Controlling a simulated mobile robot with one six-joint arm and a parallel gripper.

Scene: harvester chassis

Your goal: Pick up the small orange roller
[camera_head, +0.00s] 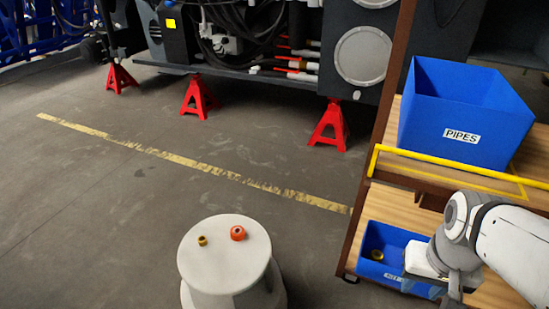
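A small orange roller (238,233) with a dark centre stands on the top of a round white stand (222,268) at the lower middle. A smaller brass-coloured piece (202,241) is on the same top, to the left of the roller and apart from it. My arm comes in from the right edge. Its end, with my gripper (432,275), is beside and partly over a blue bin on the low shelf, well to the right of the roller. The fingers are too unclear to tell open from shut.
The small blue bin (372,238) holds a brass-coloured piece (377,255). A larger blue box labelled PIPES (480,88) stands on the upper wooden shelf, behind a yellow rail (450,162). Red jack stands (328,128) support the dark chassis at the back.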

